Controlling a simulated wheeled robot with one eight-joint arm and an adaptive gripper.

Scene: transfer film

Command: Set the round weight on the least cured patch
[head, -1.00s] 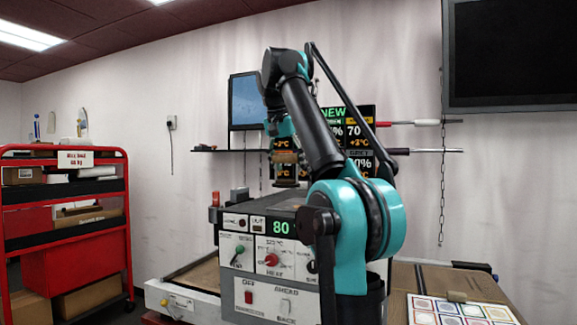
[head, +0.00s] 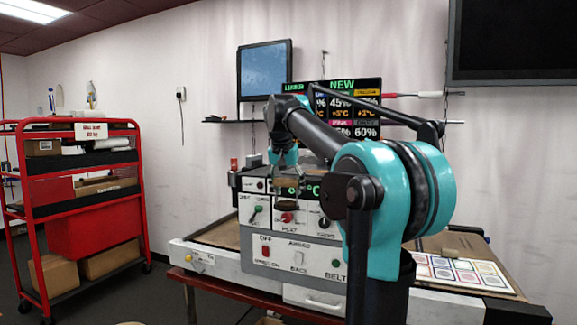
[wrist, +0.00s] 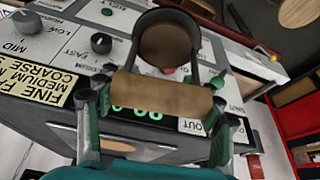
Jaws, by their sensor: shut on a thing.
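My gripper (head: 286,166) is shut on the round weight (head: 287,205) by its brown cross handle. In the wrist view, the fingers (wrist: 157,108) sit at both ends of the handle (wrist: 162,98). The weight's dark arched frame and round brown face (wrist: 167,48) lie beyond. In the head view it hangs before the dryer's control panel. A card of colored square patches (head: 460,270) lies at the right, apart from the weight. A wall display (head: 345,105) reads "NEW" with colored percentages, including 45% and 60%; my arm hides part of it.
The dryer panel (head: 290,232), with knobs and switches, stands close behind the weight. A pale belt-machine frame (head: 225,262) runs along the front. A loaded red cart (head: 140,200) stands at the left. Floor between cart and machine looks clear.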

